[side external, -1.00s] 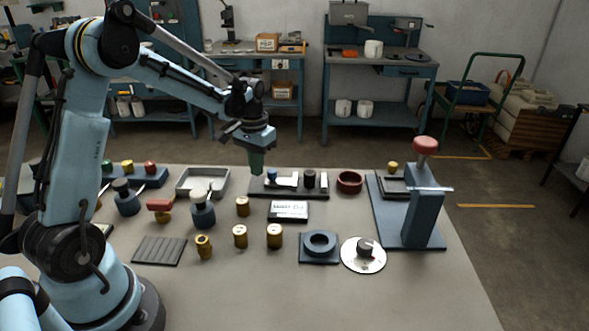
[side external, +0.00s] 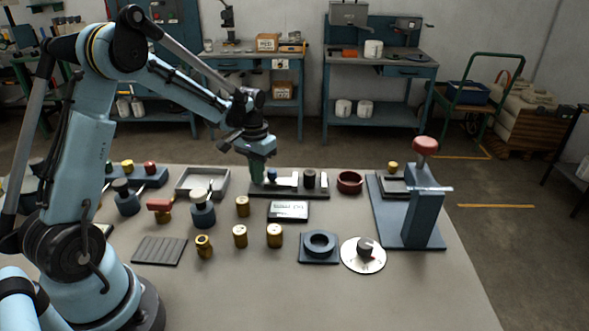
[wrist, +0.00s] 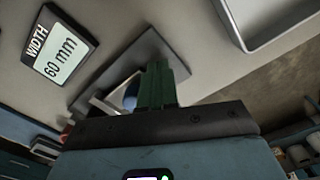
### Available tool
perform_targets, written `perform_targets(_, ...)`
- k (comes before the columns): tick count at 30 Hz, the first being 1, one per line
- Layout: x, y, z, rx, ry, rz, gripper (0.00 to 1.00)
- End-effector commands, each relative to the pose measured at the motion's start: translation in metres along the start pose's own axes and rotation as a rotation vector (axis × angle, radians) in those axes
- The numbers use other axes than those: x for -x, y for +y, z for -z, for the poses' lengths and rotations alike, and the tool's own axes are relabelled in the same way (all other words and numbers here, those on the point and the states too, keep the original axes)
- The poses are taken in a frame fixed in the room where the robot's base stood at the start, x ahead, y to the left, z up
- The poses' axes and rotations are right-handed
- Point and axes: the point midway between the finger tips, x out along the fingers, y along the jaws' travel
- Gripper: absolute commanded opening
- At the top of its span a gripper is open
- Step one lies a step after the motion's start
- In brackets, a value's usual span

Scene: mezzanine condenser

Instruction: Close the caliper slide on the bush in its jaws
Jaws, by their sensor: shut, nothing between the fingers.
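The caliper's dark base (side external: 262,193) lies across the back middle of the bench. Its pale slide (side external: 286,182) has a small blue knob (side external: 273,171) at its left. A dark upright bush (side external: 309,179) stands between the slide and the white fixed jaw (side external: 324,181); a small gap seems to show between slide and bush. My gripper (side external: 257,180) is shut and empty, its green fingers low over the base's left end, left of the knob. In the wrist view the fingers (wrist: 158,75) partly hide the slide (wrist: 98,106) and blue knob (wrist: 130,101). Contact cannot be told.
A display (wrist: 60,48) in front of the caliper reads "WIDTH 60 mm". A grey tray (side external: 182,189) lies left of the caliper and a red-brown ring (side external: 350,182) to its right. Several brass pieces (side external: 240,236) stand in front. A blue press (side external: 421,215) stands at right.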

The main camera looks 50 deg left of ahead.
Motion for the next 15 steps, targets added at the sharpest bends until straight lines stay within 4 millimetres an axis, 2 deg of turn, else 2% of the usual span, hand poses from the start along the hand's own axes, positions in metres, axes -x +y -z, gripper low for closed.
perform_targets(15,0.0001,0.0072,0.0045,0.0,0.0,0.0,0.0)
